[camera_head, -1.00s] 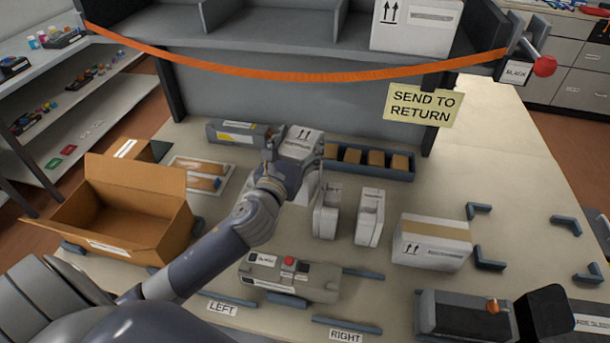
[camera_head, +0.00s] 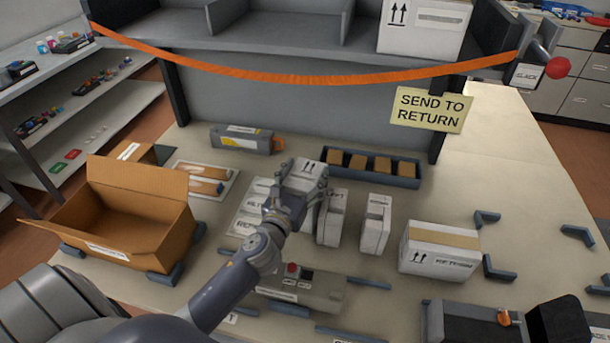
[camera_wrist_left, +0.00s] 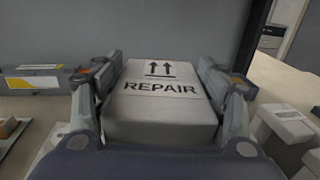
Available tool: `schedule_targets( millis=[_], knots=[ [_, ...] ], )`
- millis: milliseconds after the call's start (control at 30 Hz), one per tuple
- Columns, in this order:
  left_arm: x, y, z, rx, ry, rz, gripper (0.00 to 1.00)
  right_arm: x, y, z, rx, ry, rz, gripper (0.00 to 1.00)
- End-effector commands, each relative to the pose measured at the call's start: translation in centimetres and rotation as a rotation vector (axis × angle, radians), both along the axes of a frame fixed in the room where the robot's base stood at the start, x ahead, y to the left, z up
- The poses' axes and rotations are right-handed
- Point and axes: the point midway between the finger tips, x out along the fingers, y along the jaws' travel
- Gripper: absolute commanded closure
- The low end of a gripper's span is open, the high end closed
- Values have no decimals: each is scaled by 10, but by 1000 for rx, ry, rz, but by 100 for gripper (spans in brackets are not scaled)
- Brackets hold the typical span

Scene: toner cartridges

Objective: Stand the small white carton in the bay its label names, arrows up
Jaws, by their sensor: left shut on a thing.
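The small white carton (camera_head: 308,172) is between the fingers of my left gripper (camera_head: 298,190), over the middle of the table. In the left wrist view the carton (camera_wrist_left: 160,105) shows a REPAIR label and two arrows on the face toward the camera, with a finger on each side. Whether it touches anything below is hidden. A white panel with partly covered lettering (camera_head: 250,215) lies left of the gripper. Two narrow white upright pieces (camera_head: 331,222) (camera_head: 375,228) stand to its right. A yellow note (camera_head: 430,109) reads SEND TO RETURN. My right gripper is out of view.
An orange strap (camera_head: 300,77) hangs across the shelf front. A larger white carton (camera_head: 425,25) stands on the shelf. An open brown box (camera_head: 120,215) is left, a taped white carton (camera_head: 438,252) right. A blue tray (camera_head: 370,168) and a grey device (camera_head: 305,285) are nearby.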

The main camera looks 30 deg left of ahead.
Motion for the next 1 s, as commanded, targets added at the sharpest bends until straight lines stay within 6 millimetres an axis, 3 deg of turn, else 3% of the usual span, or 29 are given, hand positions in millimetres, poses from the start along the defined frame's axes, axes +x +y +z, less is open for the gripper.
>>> schedule_targets(
  millis=[33, 67, 133, 600, 767, 1000],
  knots=[
    [0, 0, -2, 1, -2, -1, 96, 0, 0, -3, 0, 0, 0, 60],
    [0, 0, -2, 0, 1, 0, 27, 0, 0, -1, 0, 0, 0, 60],
    [0, 0, -2, 0, 1, 0, 14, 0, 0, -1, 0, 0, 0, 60],
    [-2, 0, 1, 1, 2, 0, 14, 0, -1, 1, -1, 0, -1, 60],
    [-25, -3, -2, 2, 3, 0, 14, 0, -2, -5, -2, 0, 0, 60],
    [-74, -10, -3, 0, 4, 0, 14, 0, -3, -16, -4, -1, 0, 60]
  ],
)
